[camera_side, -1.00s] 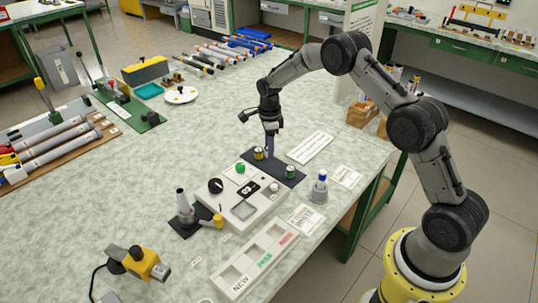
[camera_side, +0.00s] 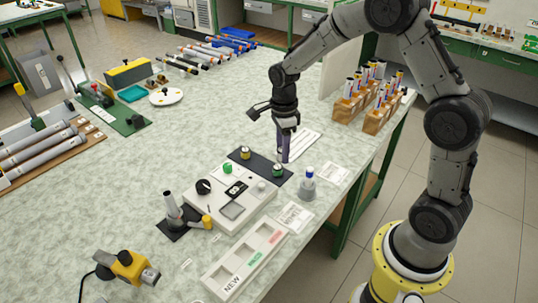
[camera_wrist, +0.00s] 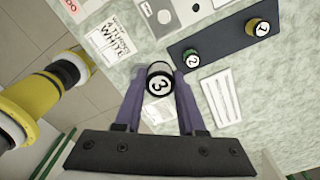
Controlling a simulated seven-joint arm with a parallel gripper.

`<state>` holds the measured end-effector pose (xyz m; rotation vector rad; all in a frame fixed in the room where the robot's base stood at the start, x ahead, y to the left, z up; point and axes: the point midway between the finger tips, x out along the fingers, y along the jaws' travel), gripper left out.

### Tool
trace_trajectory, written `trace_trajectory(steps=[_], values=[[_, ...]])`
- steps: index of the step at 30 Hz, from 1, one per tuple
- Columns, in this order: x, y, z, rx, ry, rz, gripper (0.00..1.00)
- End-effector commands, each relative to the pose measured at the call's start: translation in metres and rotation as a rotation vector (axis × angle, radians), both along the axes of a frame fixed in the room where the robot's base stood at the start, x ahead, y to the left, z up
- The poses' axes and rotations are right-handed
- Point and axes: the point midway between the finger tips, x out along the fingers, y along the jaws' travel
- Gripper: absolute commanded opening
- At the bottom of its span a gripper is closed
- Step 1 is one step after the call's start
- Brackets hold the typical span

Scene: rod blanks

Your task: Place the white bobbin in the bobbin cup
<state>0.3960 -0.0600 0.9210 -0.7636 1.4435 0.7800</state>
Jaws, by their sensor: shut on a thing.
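In the wrist view, my gripper (camera_wrist: 159,88) is shut on a bobbin (camera_wrist: 159,85) with a pale round end marked 3. In the side view my gripper (camera_side: 284,158) points down just beyond the dark mat, and the held bobbin is hard to make out. A green bobbin marked 2 (camera_wrist: 190,61) and a yellow bobbin marked 1 (camera_wrist: 260,28) stand on the dark mat (camera_wrist: 225,42). A white device (camera_side: 224,206) lies left of the mat. It has a small pale round fitting (camera_side: 260,186); I cannot tell whether this is the bobbin cup.
A blue-topped bottle (camera_side: 308,185) stands right of the mat. Printed cards (camera_side: 295,217) lie nearby. A sectioned tray (camera_side: 228,284) is at the front, a small stand (camera_side: 172,208) left of the device, and wooden racks (camera_side: 378,119) at the back right.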

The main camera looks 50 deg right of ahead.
Motion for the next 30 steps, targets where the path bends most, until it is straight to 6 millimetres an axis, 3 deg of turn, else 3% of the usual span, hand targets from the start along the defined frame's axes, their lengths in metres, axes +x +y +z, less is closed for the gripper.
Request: trace_trajectory(steps=[1, 12, 30], values=[[-0.003, 0.012, -0.008, 0.003, 0.014, 0.071, 0.00], [-0.008, 0.044, -0.034, 0.022, 0.021, 0.791, 0.00], [-0.008, 0.060, -0.055, 0.027, -0.004, 1.895, 0.00]])
